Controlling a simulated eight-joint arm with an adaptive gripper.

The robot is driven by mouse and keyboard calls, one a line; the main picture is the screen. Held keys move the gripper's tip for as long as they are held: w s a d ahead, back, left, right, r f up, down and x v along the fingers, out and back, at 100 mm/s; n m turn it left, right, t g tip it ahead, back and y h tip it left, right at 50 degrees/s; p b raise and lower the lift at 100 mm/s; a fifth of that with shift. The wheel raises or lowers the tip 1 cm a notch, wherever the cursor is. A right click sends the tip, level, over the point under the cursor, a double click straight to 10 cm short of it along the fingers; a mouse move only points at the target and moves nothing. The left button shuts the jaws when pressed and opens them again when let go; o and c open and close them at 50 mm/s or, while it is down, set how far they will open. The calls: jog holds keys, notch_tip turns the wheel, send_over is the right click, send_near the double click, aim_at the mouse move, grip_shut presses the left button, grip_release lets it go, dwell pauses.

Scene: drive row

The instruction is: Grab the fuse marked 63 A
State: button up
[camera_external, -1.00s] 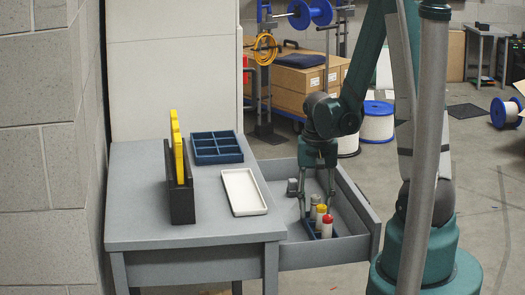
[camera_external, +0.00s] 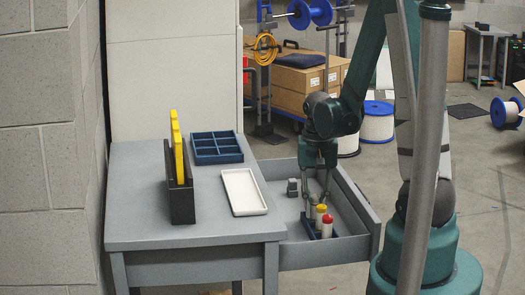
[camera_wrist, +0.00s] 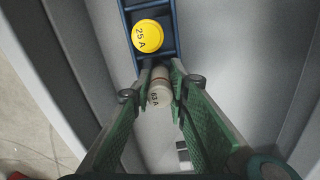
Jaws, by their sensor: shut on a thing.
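The fuse marked 63 A (camera_wrist: 159,97) has a pale grey cap with lettering that seems to read 63 A. In the wrist view it stands between the fingers of my gripper (camera_wrist: 161,80), which is shut on it. In the external view my gripper (camera_external: 316,203) is down inside the open drawer, and its fingers largely hide this fuse. A yellow-capped fuse marked 25 A (camera_wrist: 148,36) stands beside it in the blue rack (camera_wrist: 170,14). A red-capped fuse (camera_external: 327,225) stands at the near end of the rack. I cannot tell whether the held fuse is clear of its slot.
The drawer (camera_external: 350,250) has raised walls around my gripper. A small grey block (camera_external: 292,187) lies in it. On the grey table stand a white tray (camera_external: 243,193), a blue compartment box (camera_external: 216,147) and a black holder (camera_external: 181,203) with a yellow item.

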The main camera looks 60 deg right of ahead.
jog(key=shift+r, duration=0.1)
jog(key=shift+r+p, duration=1.6)
jog(key=shift+r, duration=3.3)
